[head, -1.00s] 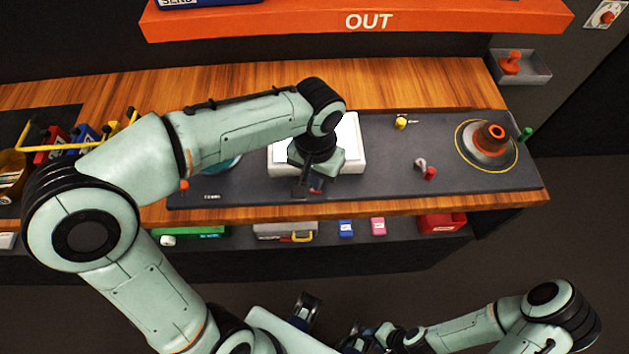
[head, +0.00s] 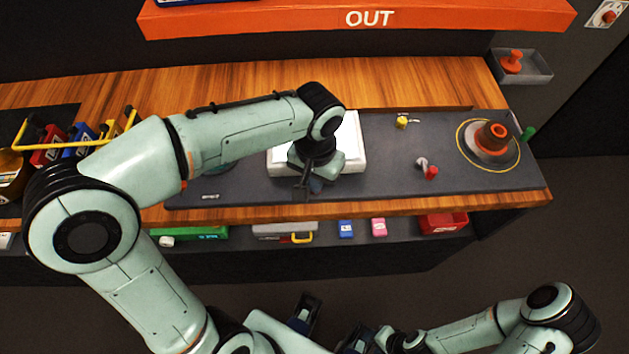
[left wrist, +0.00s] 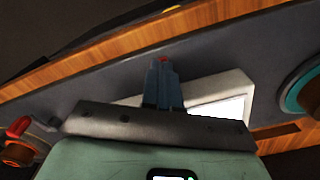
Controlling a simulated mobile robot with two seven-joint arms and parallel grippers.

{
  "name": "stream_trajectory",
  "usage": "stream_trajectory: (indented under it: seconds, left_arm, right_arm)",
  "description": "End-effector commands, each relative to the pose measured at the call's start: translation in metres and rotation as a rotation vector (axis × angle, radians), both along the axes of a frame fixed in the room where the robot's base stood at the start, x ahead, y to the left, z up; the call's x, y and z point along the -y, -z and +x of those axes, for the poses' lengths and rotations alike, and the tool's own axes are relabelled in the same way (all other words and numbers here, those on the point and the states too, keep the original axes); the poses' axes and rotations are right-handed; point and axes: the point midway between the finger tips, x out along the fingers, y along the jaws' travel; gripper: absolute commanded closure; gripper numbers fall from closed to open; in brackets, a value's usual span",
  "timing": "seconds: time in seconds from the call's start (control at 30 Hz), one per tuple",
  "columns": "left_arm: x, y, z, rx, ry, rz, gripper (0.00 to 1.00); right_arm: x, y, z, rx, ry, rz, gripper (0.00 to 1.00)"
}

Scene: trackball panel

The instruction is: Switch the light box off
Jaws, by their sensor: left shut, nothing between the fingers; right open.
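The light box (head: 355,145) is a white box with a bright, lit top on the dark panel. In the left wrist view its white frame (left wrist: 232,82) and glowing face show behind my gripper. My left gripper (head: 314,187) is at the box's front edge, pointing down at the panel. In the left wrist view its fingers (left wrist: 163,70) are together and empty. A small red spot (left wrist: 163,59) shows right at the fingertips; whether they touch it I cannot tell. My right gripper (head: 354,338) is low at the bottom edge, away from the panel, partly cut off.
On the panel to the right are a yellow knob (head: 402,122), a red-tipped lever (head: 431,172) and an orange-topped round control (head: 492,136). A teal-rimmed round thing (left wrist: 302,92) lies beside the box. An orange OUT shelf (head: 440,18) hangs above.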

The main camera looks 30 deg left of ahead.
Motion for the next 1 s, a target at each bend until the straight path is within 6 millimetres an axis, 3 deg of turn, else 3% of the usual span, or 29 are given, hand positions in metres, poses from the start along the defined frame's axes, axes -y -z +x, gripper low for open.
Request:
stream_trajectory:
  seconds: [0.37, 1.0]
  left_arm:
    - [0.000, 0.000, 0.000, -0.001, -0.001, 0.001, 1.00]
    - [0.000, -0.052, 0.001, 0.001, 0.000, 0.000, 1.00]
  right_arm:
    - [0.000, -0.001, 0.000, 0.000, 0.000, 0.000, 0.57]
    - [0.000, -0.045, 0.018, 0.020, -0.001, 0.000, 0.57]
